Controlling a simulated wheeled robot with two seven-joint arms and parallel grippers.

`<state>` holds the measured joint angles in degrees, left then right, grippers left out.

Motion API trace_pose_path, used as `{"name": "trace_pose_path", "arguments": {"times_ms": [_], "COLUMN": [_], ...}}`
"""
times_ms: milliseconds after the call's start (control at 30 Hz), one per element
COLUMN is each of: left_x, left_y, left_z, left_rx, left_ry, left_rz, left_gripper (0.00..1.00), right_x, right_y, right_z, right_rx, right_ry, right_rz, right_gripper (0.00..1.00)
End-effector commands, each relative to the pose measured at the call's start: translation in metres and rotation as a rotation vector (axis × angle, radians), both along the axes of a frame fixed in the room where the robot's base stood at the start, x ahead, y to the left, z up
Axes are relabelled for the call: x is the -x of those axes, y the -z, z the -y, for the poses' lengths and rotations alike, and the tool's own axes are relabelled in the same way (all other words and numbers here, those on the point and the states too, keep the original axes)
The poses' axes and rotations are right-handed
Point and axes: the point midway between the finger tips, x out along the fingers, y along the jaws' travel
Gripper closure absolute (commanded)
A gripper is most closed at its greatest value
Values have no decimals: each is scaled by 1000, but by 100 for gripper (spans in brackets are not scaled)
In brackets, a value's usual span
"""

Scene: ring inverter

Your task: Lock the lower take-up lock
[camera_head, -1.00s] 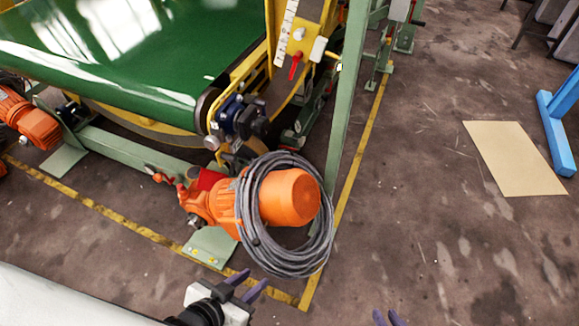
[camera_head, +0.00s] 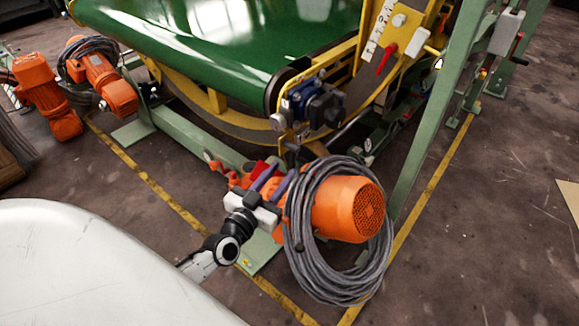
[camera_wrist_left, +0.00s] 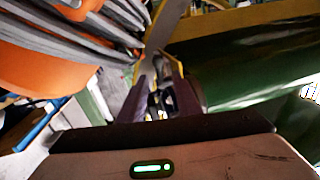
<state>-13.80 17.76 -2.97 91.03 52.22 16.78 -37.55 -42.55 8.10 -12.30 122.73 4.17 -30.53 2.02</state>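A red lever (camera_head: 387,58) sits on the yellow plate (camera_head: 405,42) beside a white scale, right of the green belt. Smaller red parts (camera_head: 216,165) show low, by the orange motor. I cannot tell which of these, if any, is the lower take-up lock. My left gripper (camera_head: 276,178) has its purple fingers apart, in front of or over the motor's left end; contact cannot be told. In the left wrist view the fingers (camera_wrist_left: 163,90) stand apart, with dark and pale machine parts showing between them. My right gripper is out of view.
An orange motor (camera_head: 350,208) with a coiled grey cable (camera_head: 300,245) is right of the gripper. A blue and black unit (camera_head: 312,104) sits at the belt's end. A green post (camera_head: 436,110) stands right. Floor is clear beyond the yellow line (camera_head: 430,208).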

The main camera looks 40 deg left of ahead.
Motion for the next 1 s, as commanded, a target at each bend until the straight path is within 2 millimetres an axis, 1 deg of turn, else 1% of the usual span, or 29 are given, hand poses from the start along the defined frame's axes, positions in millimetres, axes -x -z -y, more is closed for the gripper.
{"name": "trace_pose_path", "arguments": {"times_ms": [33, 100, 200, 300, 433, 667, 767, 833, 867, 1000], "left_x": [-11, -23, -36, -45, -50, -50, -50, -50, -50, -50], "left_y": [2, 1, 2, 1, 1, 1, 1, 1, 1, 2], "left_z": [-1, -2, -3, -4, -5, -5, -5, -5, -5, -5], "left_rx": [0, 1, 0, 1, 0, 0, 0, 0, 0, 0], "left_ry": [0, 0, 1, 1, 1, 2, 2, 2, 2, 2], "left_rz": [2, 2, 0, 0, -1, -2, -2, -2, -2, -1], "left_gripper": [70, 70, 70, 70, 70, 70, 85, 97, 100, 100], "right_x": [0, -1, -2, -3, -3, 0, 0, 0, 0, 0], "right_y": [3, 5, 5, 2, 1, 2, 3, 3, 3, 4], "right_z": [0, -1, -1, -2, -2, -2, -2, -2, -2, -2], "right_rx": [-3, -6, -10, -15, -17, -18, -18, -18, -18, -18], "right_ry": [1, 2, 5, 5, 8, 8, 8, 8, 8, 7], "right_rz": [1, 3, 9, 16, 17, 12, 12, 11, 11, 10], "right_gripper": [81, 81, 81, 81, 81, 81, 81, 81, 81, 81]}}
